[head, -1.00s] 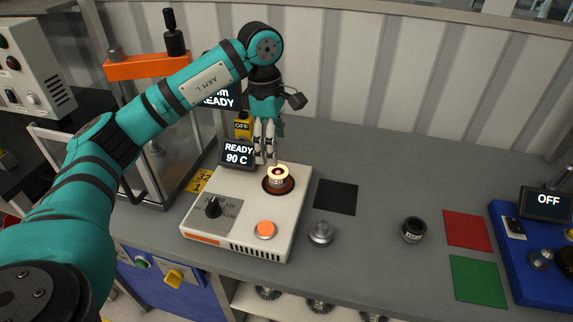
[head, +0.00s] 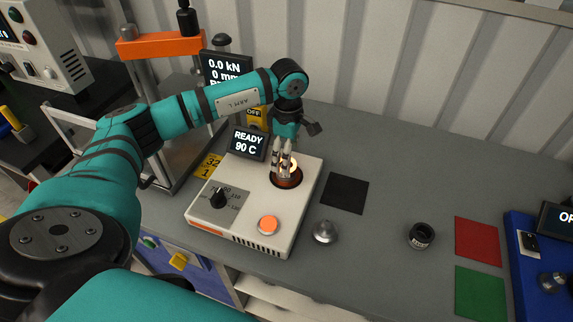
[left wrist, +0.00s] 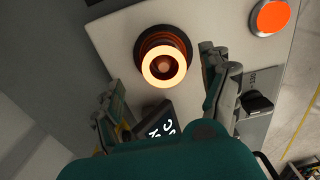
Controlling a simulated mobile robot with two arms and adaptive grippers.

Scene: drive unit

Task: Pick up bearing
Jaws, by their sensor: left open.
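The bearing, a ring glowing orange-yellow, sits on the round dark red seat of the white heater (head: 235,227). It is partly hidden behind my fingers in the head view (head: 294,164) and shows whole in the left wrist view (left wrist: 163,81). My left gripper (head: 282,173) points down at the ring, its fingers open. In the left wrist view the fingers (left wrist: 158,68) stand apart on either side of the ring, with gaps; I cannot tell their exact height over it. My right gripper is not in view.
The heater's display (head: 248,143) reads READY 90 C. A press with an orange beam (head: 160,45) stands behind left. A silver part (head: 325,232), a black mat (head: 344,194) and a black ring part (head: 421,235) lie right of the heater. Red (head: 478,240) and green mats lie further right.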

